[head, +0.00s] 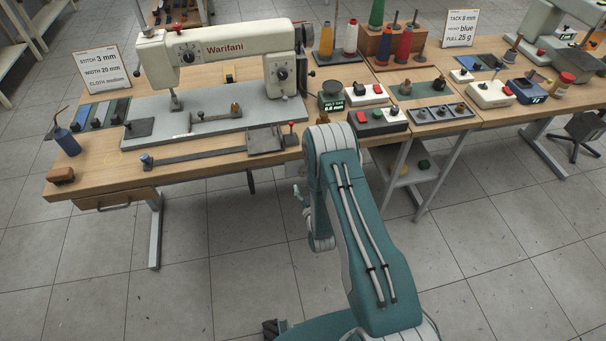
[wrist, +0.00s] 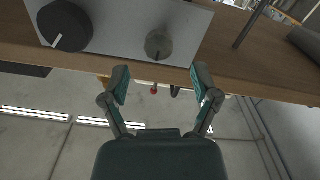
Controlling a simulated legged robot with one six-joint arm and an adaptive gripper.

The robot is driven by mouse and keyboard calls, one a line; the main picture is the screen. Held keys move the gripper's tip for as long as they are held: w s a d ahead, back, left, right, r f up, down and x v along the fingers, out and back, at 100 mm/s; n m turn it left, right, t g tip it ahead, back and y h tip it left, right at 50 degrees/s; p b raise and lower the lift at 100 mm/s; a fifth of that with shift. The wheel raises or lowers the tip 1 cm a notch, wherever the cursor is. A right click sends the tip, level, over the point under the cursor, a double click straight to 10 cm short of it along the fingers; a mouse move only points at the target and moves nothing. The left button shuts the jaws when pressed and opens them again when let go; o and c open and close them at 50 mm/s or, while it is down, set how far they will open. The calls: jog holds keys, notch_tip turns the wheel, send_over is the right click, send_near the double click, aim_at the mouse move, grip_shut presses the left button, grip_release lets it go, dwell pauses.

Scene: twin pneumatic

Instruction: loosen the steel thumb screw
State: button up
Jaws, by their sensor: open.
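My gripper (wrist: 160,80) is open in the wrist view, its two teal-padded fingers apart with nothing between them. A round grey metal-looking knob (wrist: 158,44) with a dark pointer mark sits on a light grey panel (wrist: 113,22), just beyond the fingertips and apart from them. I cannot tell whether this knob is the steel thumb screw. In the head view, a small guide (head: 216,118) with upright fittings lies on the bed of the Warifani sewing machine (head: 225,48); its screws are too small to tell apart. My gripper is not clearly visible there.
A larger black knob (wrist: 65,27) with a white mark is left of the grey knob. A long metal bar (head: 200,154) lies along the table's front (head: 110,178). Thread spools, switch boxes and a fastener tray (head: 441,113) crowd the right. The floor in front is clear.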

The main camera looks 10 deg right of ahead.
aim_at(303, 175)
jog(key=w, duration=0.5)
grip_shut()
